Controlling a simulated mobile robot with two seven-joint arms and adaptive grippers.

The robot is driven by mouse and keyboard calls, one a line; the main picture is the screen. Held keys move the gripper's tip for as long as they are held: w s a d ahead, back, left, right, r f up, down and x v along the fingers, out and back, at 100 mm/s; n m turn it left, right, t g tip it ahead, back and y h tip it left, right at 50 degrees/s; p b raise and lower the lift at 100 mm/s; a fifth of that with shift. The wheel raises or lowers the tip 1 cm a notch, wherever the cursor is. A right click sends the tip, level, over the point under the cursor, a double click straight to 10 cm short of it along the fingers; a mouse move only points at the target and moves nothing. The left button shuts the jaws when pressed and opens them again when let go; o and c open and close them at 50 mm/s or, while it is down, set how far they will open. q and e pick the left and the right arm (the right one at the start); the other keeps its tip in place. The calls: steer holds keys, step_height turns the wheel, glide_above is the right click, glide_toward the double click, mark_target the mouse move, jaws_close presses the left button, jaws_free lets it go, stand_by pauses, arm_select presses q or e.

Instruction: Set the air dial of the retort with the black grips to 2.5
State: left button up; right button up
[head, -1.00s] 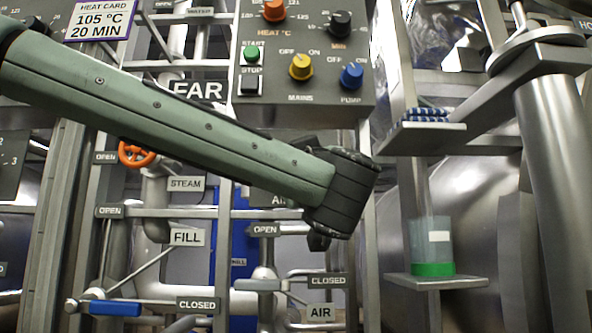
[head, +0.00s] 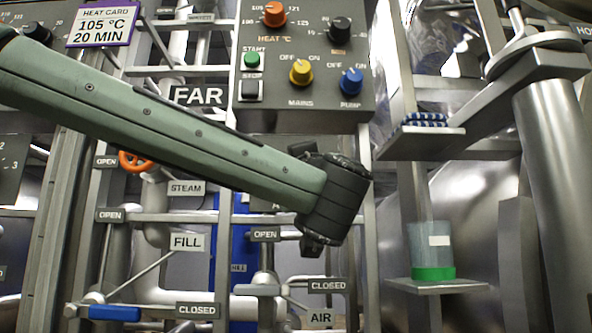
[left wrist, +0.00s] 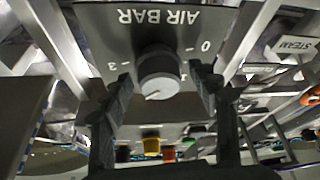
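The air dial (left wrist: 158,72) shows close up in the left wrist view, on a dark plate (left wrist: 105,20) lettered AIR BAR, upside down there. The dial has a dark body and a grey face with a pale pointer line towards the lower left. A 0 shows to its right and a 3 to its left. My left gripper (left wrist: 161,82) is open, one finger on each side of the dial; contact is unclear. In the head view my left arm hides the dial and most of its plate (head: 262,203). My right gripper is not in view.
Above my arm is a control panel (head: 300,113) with orange, black, yellow and blue knobs and a green button. Pipes and a blue-gripped lever (head: 114,313) lie below. At right, a shelf (head: 436,287) bears a green-based container (head: 431,250).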

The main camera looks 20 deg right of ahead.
arm_select(q)
steer(key=v, duration=1.2)
stand_by(0.4)
